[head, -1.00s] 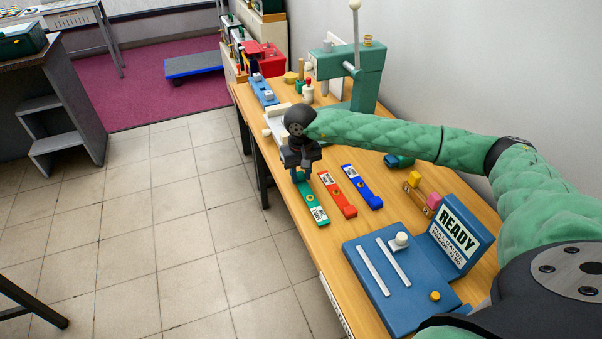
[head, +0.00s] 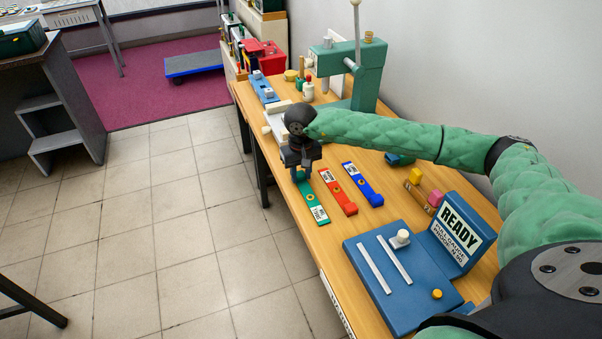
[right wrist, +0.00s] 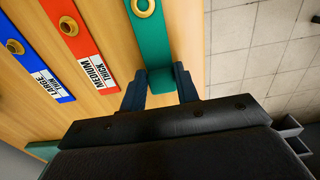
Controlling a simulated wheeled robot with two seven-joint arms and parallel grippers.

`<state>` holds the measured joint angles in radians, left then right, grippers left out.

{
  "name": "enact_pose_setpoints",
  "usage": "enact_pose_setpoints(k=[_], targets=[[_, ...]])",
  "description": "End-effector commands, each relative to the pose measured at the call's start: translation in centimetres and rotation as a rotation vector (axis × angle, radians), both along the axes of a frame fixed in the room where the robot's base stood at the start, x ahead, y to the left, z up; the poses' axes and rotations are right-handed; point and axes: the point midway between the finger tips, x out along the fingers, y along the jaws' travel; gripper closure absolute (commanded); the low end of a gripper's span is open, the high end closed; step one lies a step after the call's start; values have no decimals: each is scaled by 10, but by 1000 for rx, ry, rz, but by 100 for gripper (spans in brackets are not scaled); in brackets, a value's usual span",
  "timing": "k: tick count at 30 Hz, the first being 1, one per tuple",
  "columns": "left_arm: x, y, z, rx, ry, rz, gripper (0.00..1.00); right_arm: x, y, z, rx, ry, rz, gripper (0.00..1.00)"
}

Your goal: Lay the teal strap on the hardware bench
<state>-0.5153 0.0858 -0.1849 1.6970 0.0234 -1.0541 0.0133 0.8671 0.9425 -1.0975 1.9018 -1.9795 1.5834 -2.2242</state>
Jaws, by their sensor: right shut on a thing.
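The teal strap (head: 316,206) lies on the wooden hardware bench (head: 385,238) near its front edge, left of the red strap (head: 338,194) and the blue strap (head: 362,186). My right gripper (head: 301,177) is at the strap's far end, pointing down. In the right wrist view, my right gripper's fingers (right wrist: 160,90) are shut on the end of the teal strap (right wrist: 151,38), which shows a brass ring. I cannot tell whether the strap rests fully flat. The red (right wrist: 82,38) and blue (right wrist: 35,55) straps lie beside it. My left gripper is not in view.
A blue device with a READY sign (head: 455,235) stands at the near end of the bench. A green press (head: 365,75) stands behind my right gripper. Open tiled floor lies left of the bench.

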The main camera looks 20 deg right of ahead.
Motion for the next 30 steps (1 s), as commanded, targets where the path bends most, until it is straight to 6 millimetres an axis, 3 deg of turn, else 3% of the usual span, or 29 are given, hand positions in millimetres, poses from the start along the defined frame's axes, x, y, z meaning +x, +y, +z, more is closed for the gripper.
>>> enact_pose_setpoints(k=[6, 7, 10, 17, 21, 30], targets=[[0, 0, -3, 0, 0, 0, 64, 0, 0, -3, 0, 0, 0, 91], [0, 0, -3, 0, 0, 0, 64, 0, 0, -2, 0, 0, 0, 65], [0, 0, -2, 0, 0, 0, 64, 0, 0, -2, 0, 0, 0, 46], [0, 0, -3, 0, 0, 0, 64, 0, 0, -2, 0, 0, 0, 42], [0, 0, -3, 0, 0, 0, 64, 0, 0, -2, 0, 0, 0, 15], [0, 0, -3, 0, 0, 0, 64, 0, 0, -2, 0, 0, 0, 15]])
